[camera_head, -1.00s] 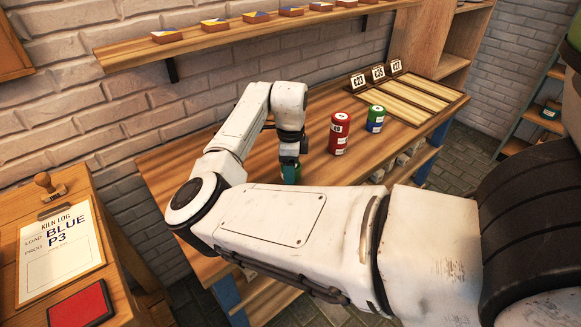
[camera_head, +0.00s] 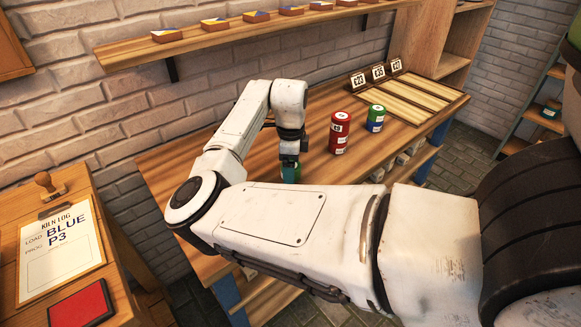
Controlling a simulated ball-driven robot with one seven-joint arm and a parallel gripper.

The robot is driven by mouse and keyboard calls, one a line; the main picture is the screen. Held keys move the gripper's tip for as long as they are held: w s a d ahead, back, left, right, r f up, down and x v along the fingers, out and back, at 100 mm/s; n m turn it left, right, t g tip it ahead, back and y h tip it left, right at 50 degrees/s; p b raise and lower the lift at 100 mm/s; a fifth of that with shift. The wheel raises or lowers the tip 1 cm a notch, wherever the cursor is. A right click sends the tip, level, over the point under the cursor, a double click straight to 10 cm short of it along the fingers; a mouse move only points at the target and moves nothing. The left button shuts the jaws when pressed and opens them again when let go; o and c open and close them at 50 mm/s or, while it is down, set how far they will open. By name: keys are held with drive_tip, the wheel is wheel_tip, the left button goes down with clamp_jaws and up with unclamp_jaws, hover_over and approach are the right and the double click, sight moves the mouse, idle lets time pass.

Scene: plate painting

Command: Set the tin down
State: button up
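A green tin (camera_head: 290,172) is at my gripper (camera_head: 290,160), over the left part of the wooden workbench. Its lower part is hidden behind my forearm, so I cannot tell whether it touches the bench top. My gripper points down with its fingers at the tin's upper part; it looks shut on the tin, though the fingers are small and dark in this view.
A slatted wooden tray (camera_head: 419,99) with number cards (camera_head: 378,72) behind it lies at the bench's right end. A shelf (camera_head: 200,40) with painted tiles runs along the wall above. A side table with a kiln log (camera_head: 60,247) stands at left.

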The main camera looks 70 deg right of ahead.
wheel_tip(320, 180, up, 12)
drive_tip(key=shift+f, duration=0.2)
drive_tip(key=shift+s, duration=0.1)
idle(0.3)
